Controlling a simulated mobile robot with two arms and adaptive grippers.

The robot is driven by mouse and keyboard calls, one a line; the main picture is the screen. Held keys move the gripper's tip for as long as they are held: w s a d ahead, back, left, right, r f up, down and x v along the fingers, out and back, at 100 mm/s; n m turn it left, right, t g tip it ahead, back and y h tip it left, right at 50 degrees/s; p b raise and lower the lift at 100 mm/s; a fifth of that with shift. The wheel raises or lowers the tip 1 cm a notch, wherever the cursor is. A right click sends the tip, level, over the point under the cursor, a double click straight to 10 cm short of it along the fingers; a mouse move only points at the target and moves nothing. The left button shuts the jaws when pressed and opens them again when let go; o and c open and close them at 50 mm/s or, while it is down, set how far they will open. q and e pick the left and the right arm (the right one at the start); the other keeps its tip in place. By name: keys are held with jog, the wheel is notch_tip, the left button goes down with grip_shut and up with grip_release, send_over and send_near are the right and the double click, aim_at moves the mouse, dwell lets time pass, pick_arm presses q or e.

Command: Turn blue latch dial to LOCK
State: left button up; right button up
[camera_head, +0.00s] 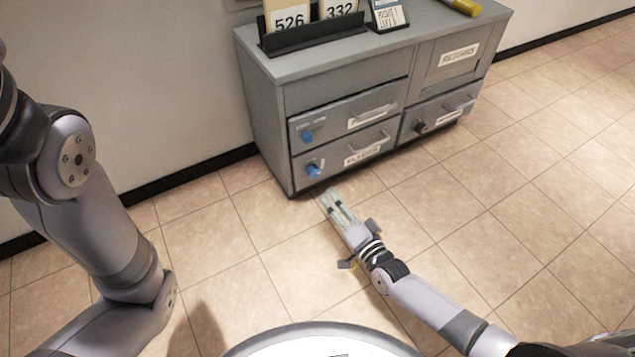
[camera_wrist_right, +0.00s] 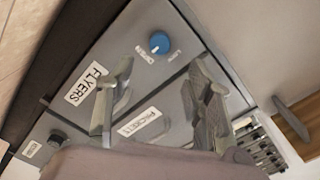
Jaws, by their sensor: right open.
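In the head view a grey cabinet (camera_head: 262,120) has two blue dials on its left drawers: an upper dial (camera_head: 307,137) and a lower dial (camera_head: 313,171). My right gripper (camera_head: 329,196) is open and empty, low in front of the lower drawer and apart from the dials. In the right wrist view one blue dial (camera_wrist_right: 158,43) shows beyond the open fingers (camera_wrist_right: 160,75), by the FLYERS label (camera_wrist_right: 86,83). Small words sit on either side of it; its pointer is too small to read. My left arm shows, but its gripper does not.
Drawer handles (camera_head: 368,146) stick out beside the dials. A dark dial (camera_head: 420,127) is on the right drawer. Number cards (camera_head: 290,18), a small sign (camera_head: 387,14) and a yellow object (camera_head: 462,6) are on top. The tiled floor (camera_head: 500,225) is clear.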

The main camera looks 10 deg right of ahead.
aim_at(315, 174)
jog(key=b+x, duration=0.4)
jog(key=x, duration=0.5)
jog(key=shift+f, duration=0.2)
jog(key=shift+w+a+r, duration=0.1)
jog(key=shift+w+r, duration=0.05)
jog(key=shift+w, duration=0.15)
jog(key=shift+c, duration=0.2)
grip_shut()
